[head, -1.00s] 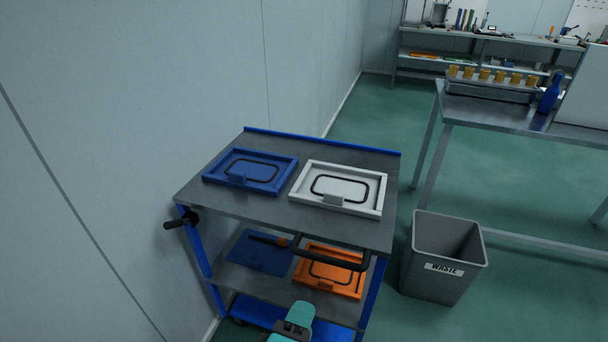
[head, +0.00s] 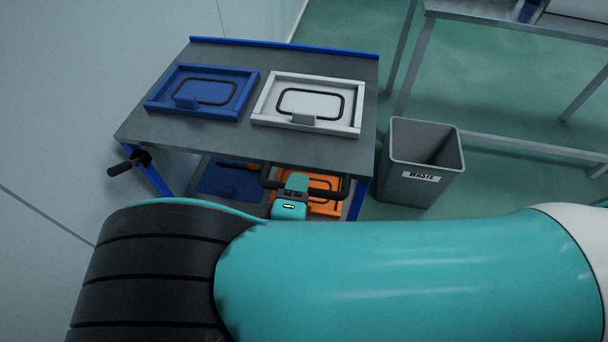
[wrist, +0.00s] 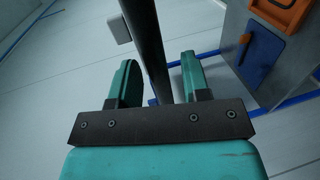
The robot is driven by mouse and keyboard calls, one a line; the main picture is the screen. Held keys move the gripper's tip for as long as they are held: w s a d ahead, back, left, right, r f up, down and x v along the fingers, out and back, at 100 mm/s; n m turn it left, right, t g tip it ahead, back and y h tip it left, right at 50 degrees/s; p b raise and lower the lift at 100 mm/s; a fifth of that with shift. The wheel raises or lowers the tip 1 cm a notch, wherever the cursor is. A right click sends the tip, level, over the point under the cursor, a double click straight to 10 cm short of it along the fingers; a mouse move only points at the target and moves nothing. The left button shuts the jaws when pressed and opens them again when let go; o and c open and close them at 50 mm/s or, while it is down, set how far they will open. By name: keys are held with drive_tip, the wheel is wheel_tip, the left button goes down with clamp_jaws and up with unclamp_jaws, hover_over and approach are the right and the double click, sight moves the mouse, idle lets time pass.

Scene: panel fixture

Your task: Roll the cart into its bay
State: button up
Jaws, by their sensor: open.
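The cart (head: 240,137) stands by the left wall, with a grey top, blue frame and black push handle (head: 345,188) at its near side. My gripper (head: 297,181) is at the handle, partly hiding it. In the wrist view, the black handle bar (wrist: 144,30) runs between the open fingers of my gripper (wrist: 159,62), with gaps to both sides. A blue panel (head: 168,100) and a white panel (head: 262,112) lie on the top. An orange panel (head: 325,206) and a blue one (head: 225,184) lie on the shelf below. I cannot make out the bay.
A grey waste bin (head: 405,185) stands close to the cart's right side. A metal table (head: 500,14) stands at the back right. The wall (head: 60,110) runs along the cart's left. Green floor (head: 340,35) is open behind the cart.

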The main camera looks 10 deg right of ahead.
drive_tip(key=shift+w+d, duration=0.2)
drive_tip(key=shift+w, duration=0.1)
drive_tip(key=shift+d, duration=0.1)
clamp_jaws()
drive_tip(key=shift+d, duration=0.1)
